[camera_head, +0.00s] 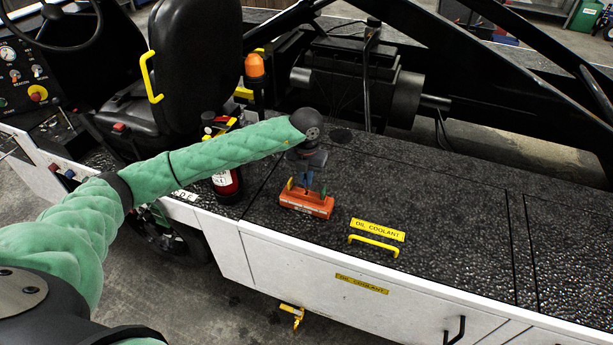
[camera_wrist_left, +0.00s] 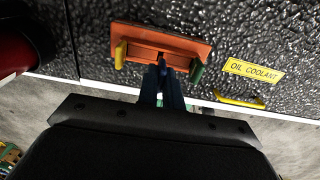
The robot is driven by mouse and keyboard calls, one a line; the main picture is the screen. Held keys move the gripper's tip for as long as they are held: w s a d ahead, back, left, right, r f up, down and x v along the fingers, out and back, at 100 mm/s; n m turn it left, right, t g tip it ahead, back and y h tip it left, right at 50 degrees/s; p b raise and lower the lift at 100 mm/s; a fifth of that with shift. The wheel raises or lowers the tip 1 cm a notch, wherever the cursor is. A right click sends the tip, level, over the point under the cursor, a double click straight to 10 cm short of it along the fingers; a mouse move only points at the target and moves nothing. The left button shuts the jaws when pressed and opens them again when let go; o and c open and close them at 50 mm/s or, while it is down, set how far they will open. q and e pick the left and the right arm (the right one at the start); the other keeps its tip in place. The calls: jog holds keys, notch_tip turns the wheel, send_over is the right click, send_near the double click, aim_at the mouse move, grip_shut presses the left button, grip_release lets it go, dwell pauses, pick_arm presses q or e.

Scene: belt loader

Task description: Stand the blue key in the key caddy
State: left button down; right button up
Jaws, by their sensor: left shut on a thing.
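The orange key caddy (camera_head: 306,204) sits on the black textured deck near its front edge; it also shows in the left wrist view (camera_wrist_left: 185,43). A yellow key (camera_wrist_left: 120,53) stands at one end of it and a green key (camera_wrist_left: 196,71) at the other. My left gripper (camera_head: 308,178) points down over the middle of the caddy, shut on the blue key (camera_wrist_left: 162,68). The key is mostly hidden between the dark fingers, its lower end at the caddy's middle. I cannot tell whether it is in a slot. My right gripper is not in view.
A red fire extinguisher (camera_head: 227,180) stands left of the caddy. A yellow handle (camera_head: 374,245) and an oil coolant label (camera_head: 377,230) lie to its right. The black seat (camera_head: 195,60) and an orange beacon (camera_head: 255,66) are behind left. The deck farther right is clear.

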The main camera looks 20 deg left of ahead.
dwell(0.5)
pick_arm(q)
jog(key=shift+f+b, duration=0.1)
jog(key=shift+b, duration=0.25)
dwell(0.6)
jog(key=shift+b, duration=0.65)
dwell(0.8)
jog(key=shift+f+b, duration=1.35)
jog(key=shift+f, duration=0.1)
dwell(0.3)
jog(key=c, duration=1.5)
grip_release()
jog(key=shift+r, duration=0.15)
